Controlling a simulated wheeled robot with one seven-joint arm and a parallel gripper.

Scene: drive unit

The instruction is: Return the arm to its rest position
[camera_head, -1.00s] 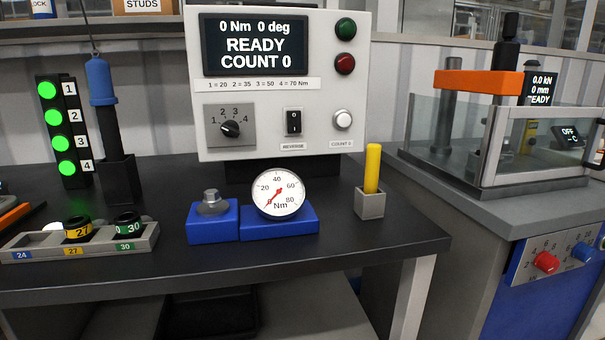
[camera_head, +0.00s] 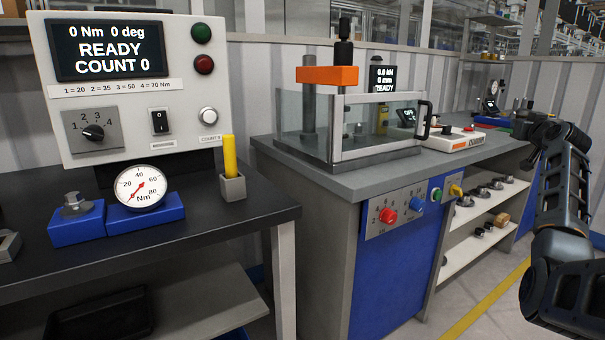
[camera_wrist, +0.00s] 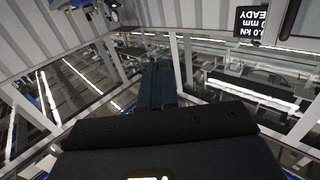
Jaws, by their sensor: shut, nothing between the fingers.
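My arm (camera_head: 562,195) is raised at the right edge of the head view, bent at its top, in front of the far bench. My gripper (camera_wrist: 157,84) shows in the wrist view with its two dark fingers together and nothing between them. It touches nothing that I can see. The wrist view shows window frames and an upside-down readout (camera_wrist: 252,22) beyond the fingers. In the head view the fingers cannot be made out clearly.
The torque console (camera_head: 130,85) and dial gauge (camera_head: 140,188) stand on the black bench at left. The press with clear guard (camera_head: 350,125) is on the grey bench in the middle. Open shelves (camera_head: 480,225) are close to my arm. Floor with a yellow line (camera_head: 485,300) is clear.

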